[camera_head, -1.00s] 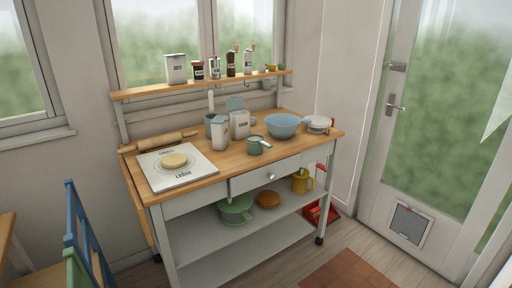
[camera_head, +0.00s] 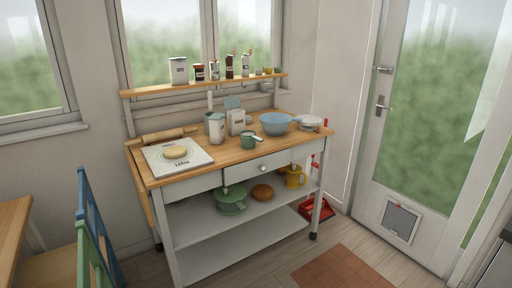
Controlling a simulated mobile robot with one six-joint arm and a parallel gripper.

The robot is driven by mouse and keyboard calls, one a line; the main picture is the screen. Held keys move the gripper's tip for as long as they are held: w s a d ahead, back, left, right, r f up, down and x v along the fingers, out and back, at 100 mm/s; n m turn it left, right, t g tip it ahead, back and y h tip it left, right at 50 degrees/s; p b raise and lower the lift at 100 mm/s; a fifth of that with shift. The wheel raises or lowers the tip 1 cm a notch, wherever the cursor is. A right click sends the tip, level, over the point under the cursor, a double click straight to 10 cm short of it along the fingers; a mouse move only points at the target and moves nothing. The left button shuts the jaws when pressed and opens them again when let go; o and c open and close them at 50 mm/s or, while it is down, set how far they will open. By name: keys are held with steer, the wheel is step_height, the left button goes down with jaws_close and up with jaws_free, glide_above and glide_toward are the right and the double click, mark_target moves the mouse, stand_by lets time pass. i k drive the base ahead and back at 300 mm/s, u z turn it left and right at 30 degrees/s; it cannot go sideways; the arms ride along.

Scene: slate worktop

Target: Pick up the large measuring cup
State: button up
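A dark green cup with a pale handle pointing right (camera_head: 248,141) stands on the wooden worktop, near its front edge. It looks most like the large measuring cup, but at this size I cannot be sure. Small cup-like things (camera_head: 267,71) also stand at the right end of the upper shelf; they are too small to make out. My gripper is not in view.
Around the green cup stand a blue bowl (camera_head: 275,124), a white canister (camera_head: 236,121) and another container (camera_head: 215,127). A dough board (camera_head: 192,165) and rolling pin (camera_head: 162,136) lie left. A chair (camera_head: 90,235) stands front left. Floor before the trolley (camera_head: 205,247) is mostly clear.

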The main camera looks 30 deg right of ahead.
mark_target(249, 139)
steer(key=k, duration=0.8)
steer(key=z, duration=0.3)
steer(key=i, duration=1.4)
steer(key=u, duration=0.45)
steer(key=i, duration=0.65)
steer(key=u, duration=0.15)
